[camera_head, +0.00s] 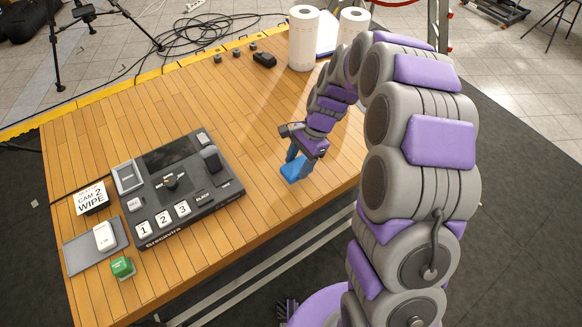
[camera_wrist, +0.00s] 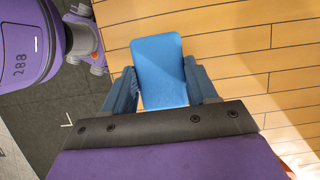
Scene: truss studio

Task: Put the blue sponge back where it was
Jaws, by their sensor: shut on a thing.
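The blue sponge (camera_head: 292,170) is over the wooden table near its right front edge in the head view. In the wrist view the sponge (camera_wrist: 160,74) is a flat blue block with rounded corners. My gripper (camera_head: 296,157) is shut on it, with one finger at each side in the wrist view (camera_wrist: 162,92). I cannot tell whether the sponge touches the table or hangs just above it.
A black control panel (camera_head: 192,203) stands left of my gripper. A grey tray (camera_head: 80,259), a "CAM 2 WIPE" card (camera_head: 91,198) and a green object (camera_head: 122,267) are farther left. White rolls (camera_head: 303,40) stand at the back. Bare planks (camera_head: 230,105) lie between.

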